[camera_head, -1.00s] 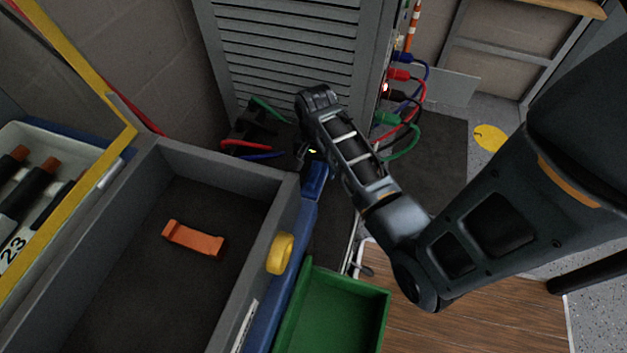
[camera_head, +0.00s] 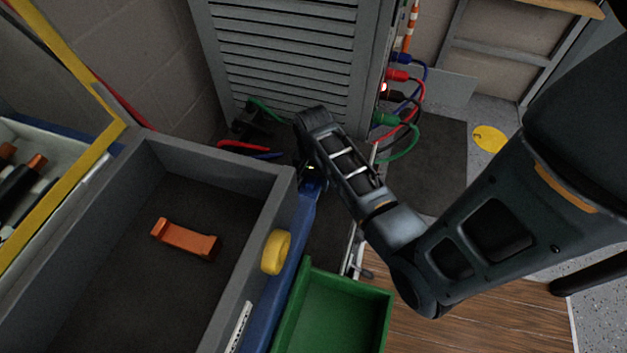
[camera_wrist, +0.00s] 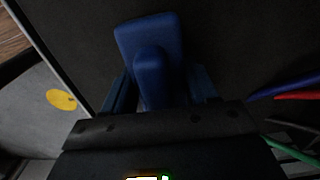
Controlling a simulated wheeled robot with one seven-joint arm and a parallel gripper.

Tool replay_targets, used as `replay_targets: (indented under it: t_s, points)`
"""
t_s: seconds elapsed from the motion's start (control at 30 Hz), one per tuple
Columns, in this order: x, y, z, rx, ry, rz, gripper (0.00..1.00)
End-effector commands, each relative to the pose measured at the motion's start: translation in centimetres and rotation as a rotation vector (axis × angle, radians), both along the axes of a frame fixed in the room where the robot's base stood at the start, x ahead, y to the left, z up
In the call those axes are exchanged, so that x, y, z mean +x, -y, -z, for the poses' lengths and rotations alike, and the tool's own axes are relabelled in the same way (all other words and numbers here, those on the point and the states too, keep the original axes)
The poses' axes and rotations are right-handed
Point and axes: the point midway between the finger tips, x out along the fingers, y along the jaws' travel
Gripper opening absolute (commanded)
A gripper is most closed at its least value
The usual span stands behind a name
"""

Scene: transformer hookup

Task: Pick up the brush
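A blue object, apparently the brush, shows in the wrist view (camera_wrist: 150,45), with a wide rounded block at the far end and a thick rounded stub pointing toward me. My gripper (camera_wrist: 162,88) has its two dark bluish fingers on either side of the stub. I cannot tell whether they touch it. In the head view, my gripper (camera_head: 309,178) points down beside the blue cart's edge, behind the open drawer. My wrist hides most of it there, and bristles are not visible.
A grey drawer (camera_head: 232,178) with an orange bracket (camera_head: 186,239) and yellow knob (camera_head: 275,252) is at left. A louvred grey cabinet (camera_head: 285,60) with colored cables (camera_head: 415,110) stands behind. Loose cables (camera_head: 245,147) lie at its foot.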

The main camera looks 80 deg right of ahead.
Motion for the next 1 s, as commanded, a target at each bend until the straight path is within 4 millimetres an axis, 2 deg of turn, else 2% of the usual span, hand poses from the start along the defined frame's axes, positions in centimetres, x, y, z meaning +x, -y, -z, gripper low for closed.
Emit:
replay_targets:
  t_s: [0.03,0.33,0.57,0.73,0.87,1.0]
  points:
    - [0.0,0.0,0.0,0.000,0.000,0.000,0.52]
    - [0.0,0.0,0.0,0.000,0.000,0.000,0.24]
    - [0.0,0.0,-0.1,0.000,0.000,0.000,0.24]
    - [0.0,0.0,-0.9,-0.001,0.001,0.000,0.24]
    - [0.1,0.0,-2.4,-0.001,0.001,-0.001,0.24]
    - [0.1,0.4,-4.7,-0.003,0.003,0.001,0.24]
